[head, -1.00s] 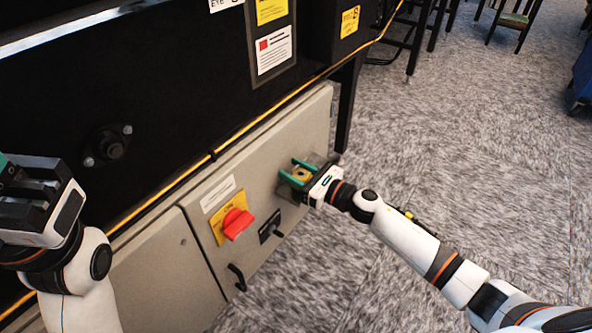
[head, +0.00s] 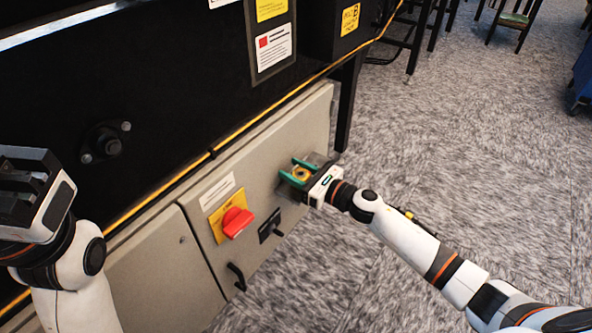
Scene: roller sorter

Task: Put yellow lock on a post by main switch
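The main switch, a red handle (head: 236,222) on a yellow plate (head: 215,224), sits on the front of a grey cabinet. To its right my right gripper (head: 293,176) is up against the cabinet face with its green-tipped fingers apart. A small yellow thing (head: 302,173), probably the yellow lock, shows between the fingers by a dark bracket on the cabinet. I cannot tell whether the fingers touch it, and any post there is hidden. My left gripper (head: 22,180) is at the left edge, away from the switch; its fingertips are cut off by the frame.
Open carpet lies to the right.

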